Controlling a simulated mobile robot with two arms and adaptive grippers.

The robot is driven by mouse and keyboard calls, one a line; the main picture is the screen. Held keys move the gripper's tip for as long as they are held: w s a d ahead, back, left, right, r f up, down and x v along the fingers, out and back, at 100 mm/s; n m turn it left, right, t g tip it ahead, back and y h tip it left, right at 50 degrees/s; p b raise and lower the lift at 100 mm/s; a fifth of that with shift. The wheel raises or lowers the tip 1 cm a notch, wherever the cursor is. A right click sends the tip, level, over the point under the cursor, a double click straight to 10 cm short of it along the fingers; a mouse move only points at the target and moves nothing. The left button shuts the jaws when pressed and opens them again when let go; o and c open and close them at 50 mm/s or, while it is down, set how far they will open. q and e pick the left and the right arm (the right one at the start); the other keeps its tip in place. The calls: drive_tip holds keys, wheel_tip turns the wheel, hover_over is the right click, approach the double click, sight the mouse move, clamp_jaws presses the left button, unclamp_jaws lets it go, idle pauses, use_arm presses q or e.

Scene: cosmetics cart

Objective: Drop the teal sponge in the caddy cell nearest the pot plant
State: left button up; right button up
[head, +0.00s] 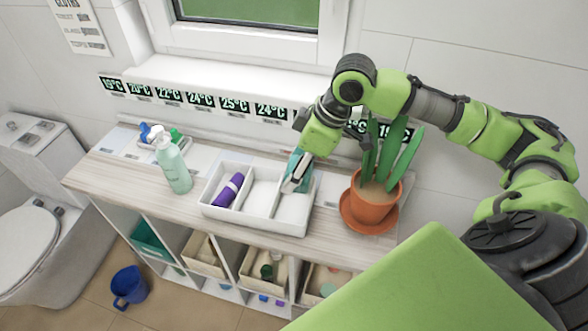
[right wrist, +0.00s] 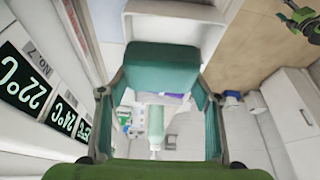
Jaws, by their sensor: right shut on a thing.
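The white caddy (head: 255,224) on the counter has three cells in a row. A purple roll lies in its left cell; its middle cell looks empty. The right cell (head: 290,212), nearest the pot plant (head: 375,205), also looks empty in the part that shows. My right gripper (head: 297,181) is at the back of that right cell, shut on the teal sponge (head: 306,179). In the right wrist view the sponge (right wrist: 162,70) sits between the two fingers. The gripper partly hides the sponge in the head view, and its height above the cell floor is unclear.
The plant's terracotta pot stands on a saucer (head: 352,217) right of the caddy, close to my right arm. A pale green pump bottle (head: 174,168) stands left of the caddy. A windowsill and a row of number cards (head: 199,99) run behind.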

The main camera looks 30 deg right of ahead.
use_arm(q)
drive_tip(key=shift+f, duration=0.4)
use_arm(e)
drive_tip(key=shift+f, duration=0.25)
use_arm(q)
drive_tip(key=shift+s, duration=0.1)
use_arm(e)
drive_tip(key=o, duration=1)
use_arm(q)
drive_tip(key=shift+a, duration=0.1)
use_arm(e)
drive_tip(key=v, duration=1.2)
drive_tip(key=shift+a, duration=0.1)
